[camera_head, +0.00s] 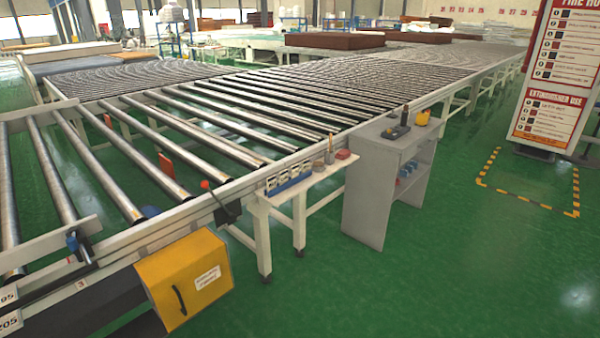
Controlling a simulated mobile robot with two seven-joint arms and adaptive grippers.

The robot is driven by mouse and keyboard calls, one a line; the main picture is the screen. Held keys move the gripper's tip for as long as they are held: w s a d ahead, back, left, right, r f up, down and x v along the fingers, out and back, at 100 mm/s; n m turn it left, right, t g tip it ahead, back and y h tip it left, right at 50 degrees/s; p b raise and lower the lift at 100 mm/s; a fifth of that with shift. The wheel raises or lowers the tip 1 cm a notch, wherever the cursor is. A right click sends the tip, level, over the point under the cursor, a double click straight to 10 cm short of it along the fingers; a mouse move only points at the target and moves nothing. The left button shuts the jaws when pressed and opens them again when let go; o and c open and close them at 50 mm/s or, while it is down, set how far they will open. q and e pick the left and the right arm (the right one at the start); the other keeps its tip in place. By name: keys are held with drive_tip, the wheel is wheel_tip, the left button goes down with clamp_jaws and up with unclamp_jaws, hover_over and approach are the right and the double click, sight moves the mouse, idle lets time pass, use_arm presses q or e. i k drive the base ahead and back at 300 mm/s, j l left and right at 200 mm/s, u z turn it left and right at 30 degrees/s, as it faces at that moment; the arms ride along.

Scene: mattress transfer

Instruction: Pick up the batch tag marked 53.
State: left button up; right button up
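A row of small white tags (283,177) stands in a blue holder on a narrow white side shelf (318,178) at the conveyor's edge. Their markings are too small to read, so I cannot tell which one, if any, is marked 53. White number labels at the bottom left edge seem to read 95 (8,297) and 205 (9,321). Neither of my grippers is in view.
A long roller conveyor (232,180) fills the left and middle. A grey cabinet (375,190) stands right of the shelf, with a yellow box (185,278) below left. A sign board (560,75) is at right. Green floor (440,270) is open in front.

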sight(305, 164)
drive_tip(key=i+l+u, duration=0.1)
drive_tip(key=i+l, duration=0.35)
drive_tip(key=i, duration=0.15)
drive_tip(key=i+l, duration=0.5)
drive_tip(key=i+j+u, duration=0.05)
drive_tip(key=i, duration=0.05)
